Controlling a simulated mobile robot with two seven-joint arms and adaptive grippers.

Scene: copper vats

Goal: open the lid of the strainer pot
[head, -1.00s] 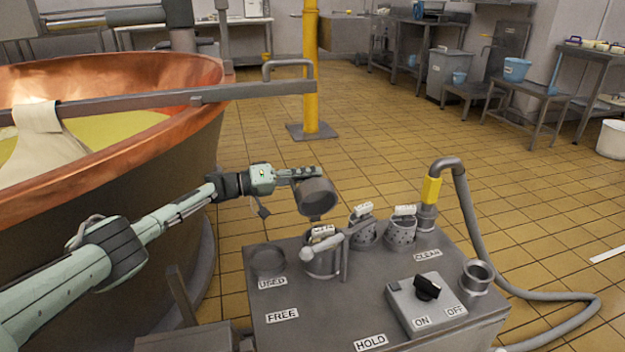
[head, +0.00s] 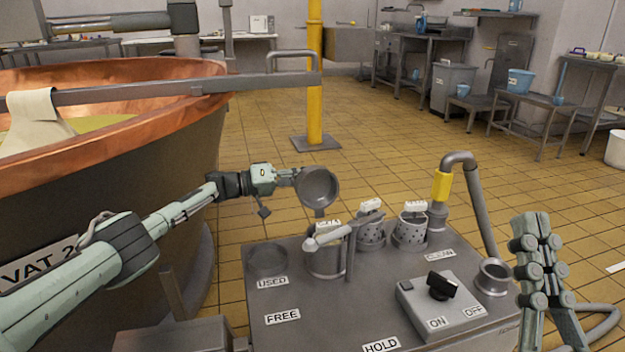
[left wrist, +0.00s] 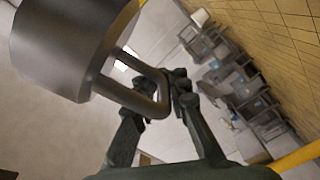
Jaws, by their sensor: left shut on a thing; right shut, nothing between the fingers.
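The grey strainer pot (head: 326,262) stands on the metal console with a lever-like handle across its front. Its round, hollow lid (head: 333,187) is raised above the pot's back and tilted, its dark inside facing me. I cannot tell if a hinge joins its lower edge to the pot. My left gripper (head: 294,176) is shut on the lid's loop handle. In the left wrist view, the fingers (left wrist: 178,85) close around the bent handle (left wrist: 140,92) under the lid (left wrist: 70,45). My right gripper (head: 534,228) is shut and empty at the right, beyond the switch box.

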